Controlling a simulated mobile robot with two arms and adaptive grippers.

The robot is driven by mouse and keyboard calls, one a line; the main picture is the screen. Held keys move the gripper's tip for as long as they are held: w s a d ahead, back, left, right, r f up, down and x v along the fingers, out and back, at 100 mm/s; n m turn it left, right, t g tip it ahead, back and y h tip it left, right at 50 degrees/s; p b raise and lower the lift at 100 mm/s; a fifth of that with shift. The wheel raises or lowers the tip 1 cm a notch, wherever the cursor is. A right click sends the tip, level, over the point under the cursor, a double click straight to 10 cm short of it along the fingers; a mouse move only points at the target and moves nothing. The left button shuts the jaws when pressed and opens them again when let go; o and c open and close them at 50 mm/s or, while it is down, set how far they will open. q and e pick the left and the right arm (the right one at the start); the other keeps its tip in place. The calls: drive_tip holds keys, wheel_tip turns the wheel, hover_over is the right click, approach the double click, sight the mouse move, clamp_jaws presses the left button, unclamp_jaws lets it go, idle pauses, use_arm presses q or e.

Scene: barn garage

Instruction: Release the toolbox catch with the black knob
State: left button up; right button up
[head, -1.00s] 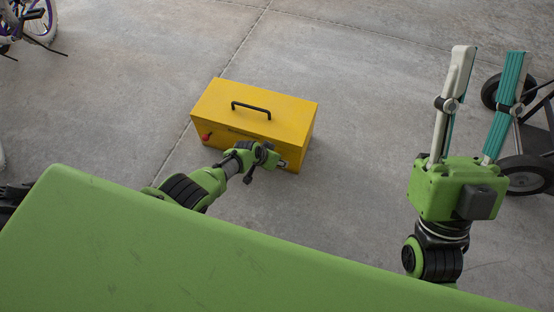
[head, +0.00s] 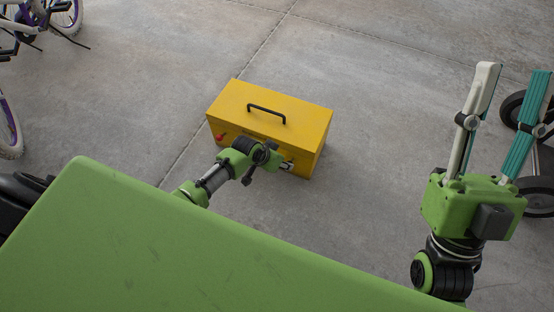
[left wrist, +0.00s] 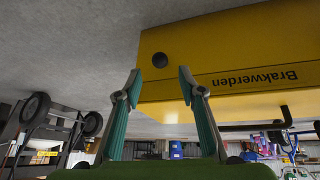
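The yellow toolbox (head: 228,106) sits on the concrete floor with its black handle (head: 267,113) on top. A red knob (head: 221,138) is at the left of its near face. In the left wrist view, which is upside down, the black knob (left wrist: 160,60) is on the yellow face (left wrist: 225,50), near the lettering. My left gripper (left wrist: 160,84) is open, its fingertips either side of the line to the black knob and apart from it. In the head view the arm hides that knob. My right gripper (head: 514,71) is open and empty, pointing up, well right of the toolbox.
A wheeled cart (left wrist: 30,125) stands beyond in the left wrist view, and black wheels (head: 540,198) show at the head view's right edge. Bicycles (head: 62,12) stand at the upper left. The floor around the toolbox is clear.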

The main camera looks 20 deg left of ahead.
use_arm(q)
drive_tip(key=shift+v, duration=1.85)
